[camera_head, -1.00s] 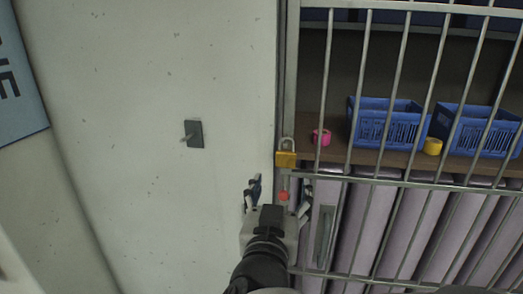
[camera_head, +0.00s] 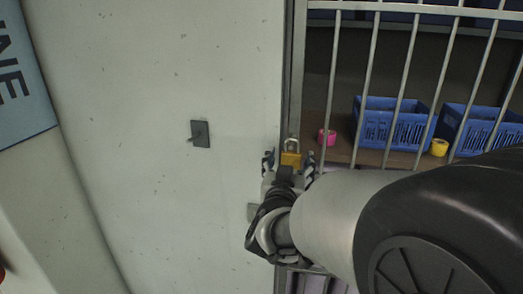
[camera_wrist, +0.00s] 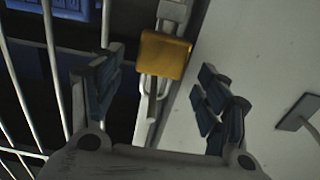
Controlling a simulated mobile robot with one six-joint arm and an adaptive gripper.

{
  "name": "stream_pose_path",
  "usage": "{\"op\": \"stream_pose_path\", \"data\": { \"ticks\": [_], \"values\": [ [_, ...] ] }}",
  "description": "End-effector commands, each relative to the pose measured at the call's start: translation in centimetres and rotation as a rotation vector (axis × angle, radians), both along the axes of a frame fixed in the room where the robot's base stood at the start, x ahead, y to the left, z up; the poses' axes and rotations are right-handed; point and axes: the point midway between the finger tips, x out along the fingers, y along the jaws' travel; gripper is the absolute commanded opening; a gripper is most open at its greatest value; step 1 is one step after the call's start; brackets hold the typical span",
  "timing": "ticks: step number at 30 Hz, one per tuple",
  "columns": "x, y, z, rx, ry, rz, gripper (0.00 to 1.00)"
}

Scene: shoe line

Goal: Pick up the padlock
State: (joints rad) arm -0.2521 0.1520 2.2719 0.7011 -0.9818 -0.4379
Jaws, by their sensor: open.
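The padlock (camera_head: 291,159) has a yellow-gold body and a grey shackle. It hangs at the edge of the barred gate, beside the pale wall. In the wrist view the padlock (camera_wrist: 163,55) sits between and slightly beyond the fingertips. My gripper (camera_head: 289,160) is open around the padlock's place in the head view, its fingers on either side. In the wrist view my gripper (camera_wrist: 158,90) shows blue-padded fingers apart, with a gap to the padlock on both sides.
Metal bars (camera_head: 405,85) stand right of the padlock. Behind them, blue baskets (camera_head: 392,125), a pink roll (camera_head: 327,137) and a yellow roll (camera_head: 439,147) rest on a shelf. A grey plate (camera_head: 200,134) is fixed on the pale wall to the left.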

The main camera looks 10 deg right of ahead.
Motion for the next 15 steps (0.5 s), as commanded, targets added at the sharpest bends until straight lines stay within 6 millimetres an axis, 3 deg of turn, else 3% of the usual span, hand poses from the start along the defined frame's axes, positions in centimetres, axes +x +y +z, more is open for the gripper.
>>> {"op": "stream_pose_path", "data": {
  "ticks": [4, 11, 15],
  "values": [
    [1.21, -0.42, 0.05, 0.0, -0.001, 0.0, 0.68],
    [1.27, -0.42, 0.12, 0.0, -0.001, 0.0, 0.68],
    [1.26, -0.43, 0.12, 0.0, -0.001, 0.0, 0.59]
  ]
}}
